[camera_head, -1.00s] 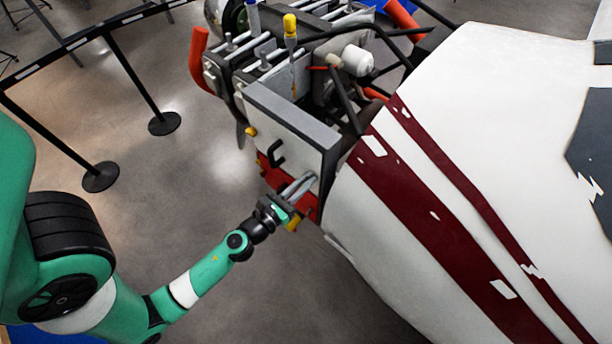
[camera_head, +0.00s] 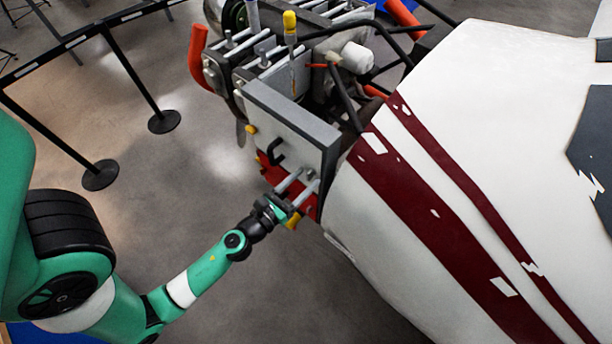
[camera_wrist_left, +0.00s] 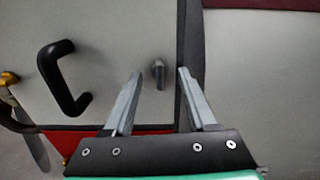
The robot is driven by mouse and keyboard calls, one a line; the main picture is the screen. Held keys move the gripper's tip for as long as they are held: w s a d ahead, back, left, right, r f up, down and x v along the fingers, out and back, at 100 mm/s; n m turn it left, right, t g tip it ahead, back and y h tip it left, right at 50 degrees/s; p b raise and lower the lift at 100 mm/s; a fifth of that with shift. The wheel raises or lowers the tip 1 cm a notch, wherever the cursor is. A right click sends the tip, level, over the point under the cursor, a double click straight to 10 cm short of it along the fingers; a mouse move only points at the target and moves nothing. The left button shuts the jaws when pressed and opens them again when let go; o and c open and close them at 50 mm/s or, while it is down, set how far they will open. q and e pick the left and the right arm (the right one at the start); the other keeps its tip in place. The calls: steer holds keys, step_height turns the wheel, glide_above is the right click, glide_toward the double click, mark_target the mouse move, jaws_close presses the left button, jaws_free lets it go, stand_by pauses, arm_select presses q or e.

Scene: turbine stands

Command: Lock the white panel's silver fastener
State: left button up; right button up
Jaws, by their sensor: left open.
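The white panel (camera_head: 270,125) with a grey edge is mounted at the front of the engine. It also shows in the left wrist view (camera_wrist_left: 110,40), with a black handle (camera_wrist_left: 58,80) on it. The silver fastener (camera_wrist_left: 159,74) is a small knob near the panel's right edge in that view. My left gripper (camera_head: 308,177) is open in front of the panel's lower right part. In the left wrist view its fingertips (camera_wrist_left: 160,71) stand on both sides of the fastener, with gaps to it. I cannot tell the depth between them. My right gripper is not in view.
The white fuselage (camera_head: 440,110) with dark red stripes fills the right side. Red parts (camera_head: 272,174) sit below the panel, with a yellow piece (camera_head: 293,221) near my gripper. A black post barrier (camera_head: 130,75) stands at left. The floor between is clear.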

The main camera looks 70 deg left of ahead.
mark_target(307, 178)
arm_select(q)
steer(key=b+v, duration=0.1)
steer(key=v, duration=0.2)
steer(key=shift+s+d+f, duration=0.1)
steer(key=shift+s+f, duration=0.05)
steer(key=shift+s+d+b, duration=0.2)
steer(key=shift+s+b, duration=0.1)
steer(key=shift+s, duration=0.2)
